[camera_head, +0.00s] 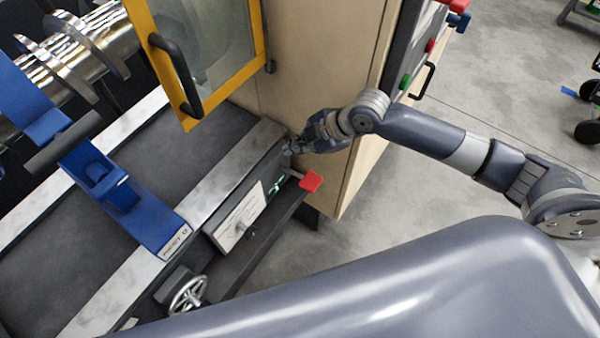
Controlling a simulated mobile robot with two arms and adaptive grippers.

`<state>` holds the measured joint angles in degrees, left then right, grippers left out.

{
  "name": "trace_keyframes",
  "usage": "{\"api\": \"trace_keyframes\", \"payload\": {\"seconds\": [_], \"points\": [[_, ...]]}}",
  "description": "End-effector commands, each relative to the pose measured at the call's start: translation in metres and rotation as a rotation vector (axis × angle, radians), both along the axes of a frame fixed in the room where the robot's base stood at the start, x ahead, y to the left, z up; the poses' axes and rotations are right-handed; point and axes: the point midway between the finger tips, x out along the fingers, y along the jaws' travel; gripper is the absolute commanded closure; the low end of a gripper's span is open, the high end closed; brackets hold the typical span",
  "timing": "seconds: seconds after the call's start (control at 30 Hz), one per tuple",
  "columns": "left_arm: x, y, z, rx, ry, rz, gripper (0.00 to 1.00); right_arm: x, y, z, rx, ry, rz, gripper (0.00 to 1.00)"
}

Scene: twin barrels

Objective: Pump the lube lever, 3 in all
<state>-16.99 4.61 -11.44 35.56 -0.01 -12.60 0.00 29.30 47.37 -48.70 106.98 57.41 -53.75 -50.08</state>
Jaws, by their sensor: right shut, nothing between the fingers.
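A lever with a flat red end (311,181) sticks out from the front of the machine bed, near its right end; I take it for the lube lever. My right gripper (290,150) is shut and empty. In the picture it is just above and left of the red end, close to the bed's right end; a small gap shows between them. Whether the fingertips touch the lever's shaft is too small to tell. My left gripper is not in view.
A white panel (237,218) and a handwheel (187,294) are on the bed's front. A blue bracket (127,200) crosses the bed. A yellow-framed door (262,30) with a black handle and a beige cabinet (318,60) stand behind. Bare floor (480,75) lies right.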

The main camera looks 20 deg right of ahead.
Motion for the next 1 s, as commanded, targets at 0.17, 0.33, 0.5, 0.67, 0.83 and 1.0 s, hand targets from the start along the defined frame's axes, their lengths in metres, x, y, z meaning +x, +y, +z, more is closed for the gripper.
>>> {"api": "trace_keyframes", "payload": {"seconds": [0.17, 0.33, 0.5, 0.67, 0.83, 1.0], "points": [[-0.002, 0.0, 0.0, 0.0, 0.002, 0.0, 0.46, 0.0, 0.001, 0.001, -0.008, -0.001, 0.017, 1.0], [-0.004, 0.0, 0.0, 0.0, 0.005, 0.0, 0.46, 0.0, 0.001, 0.001, -0.007, -0.002, 0.015, 1.0], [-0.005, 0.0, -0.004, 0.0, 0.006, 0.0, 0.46, -0.001, 0.001, -0.003, -0.006, -0.001, 0.014, 1.0], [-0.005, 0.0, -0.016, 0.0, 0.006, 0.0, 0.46, -0.002, 0.0, -0.014, -0.006, -0.001, 0.014, 1.0], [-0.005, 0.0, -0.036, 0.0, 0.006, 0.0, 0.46, -0.004, -0.002, -0.034, -0.006, -0.001, 0.014, 1.0], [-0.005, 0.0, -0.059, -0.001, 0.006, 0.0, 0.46, -0.007, -0.004, -0.057, -0.007, -0.001, 0.013, 1.0]]}}
